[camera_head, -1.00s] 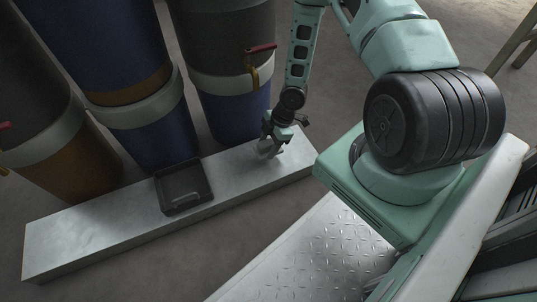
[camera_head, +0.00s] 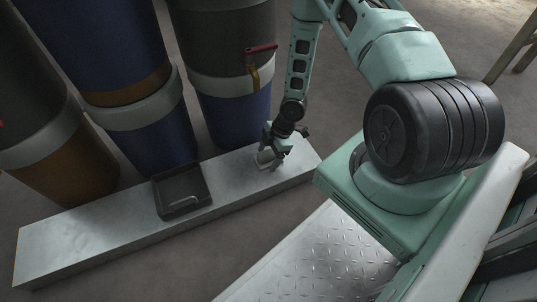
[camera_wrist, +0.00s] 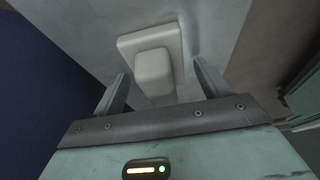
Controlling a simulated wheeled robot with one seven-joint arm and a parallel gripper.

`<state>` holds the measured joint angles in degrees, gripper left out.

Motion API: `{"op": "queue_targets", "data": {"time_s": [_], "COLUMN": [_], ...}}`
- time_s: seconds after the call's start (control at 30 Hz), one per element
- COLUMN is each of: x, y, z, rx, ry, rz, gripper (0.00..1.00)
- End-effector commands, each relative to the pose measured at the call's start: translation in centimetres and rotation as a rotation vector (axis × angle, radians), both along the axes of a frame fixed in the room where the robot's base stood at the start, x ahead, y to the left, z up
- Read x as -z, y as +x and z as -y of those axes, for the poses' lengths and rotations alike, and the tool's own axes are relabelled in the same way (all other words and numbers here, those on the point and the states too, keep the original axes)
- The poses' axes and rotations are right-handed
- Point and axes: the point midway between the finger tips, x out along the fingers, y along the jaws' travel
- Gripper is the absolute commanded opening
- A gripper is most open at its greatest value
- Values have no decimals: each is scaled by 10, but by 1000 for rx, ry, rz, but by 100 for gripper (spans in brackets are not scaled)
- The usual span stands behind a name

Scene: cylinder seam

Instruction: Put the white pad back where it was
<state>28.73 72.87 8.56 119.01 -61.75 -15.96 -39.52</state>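The white pad (camera_wrist: 153,62) is a square plate with a raised block on it. It lies on the pale bench top in the wrist view, and it shows in the head view (camera_head: 265,158) towards the bench's right end. My gripper (camera_wrist: 160,70) is open, with one finger on each side of the pad's raised block and a visible gap on both sides. In the head view my gripper (camera_head: 271,150) is low over the bench, right at the pad. Whether the fingertips reach down to the block's height is hard to tell.
Large blue, grey and orange cylinders (camera_head: 232,85) stand close behind the bench. One carries a red-handled yellow fitting (camera_head: 258,62). The bench between tray and gripper is clear.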

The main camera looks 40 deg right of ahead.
Motion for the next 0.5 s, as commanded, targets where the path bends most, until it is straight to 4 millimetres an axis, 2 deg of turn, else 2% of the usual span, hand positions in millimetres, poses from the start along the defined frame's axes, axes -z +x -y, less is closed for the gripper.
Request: {"op": "queue_targets", "data": {"time_s": [0.17, 0.5], "x": [-12, -79], "y": [-1, -8], "z": [3, 28], "rx": [2, 4], "ry": [0, 0], "rz": [0, 1], "gripper": [76, 76]}}
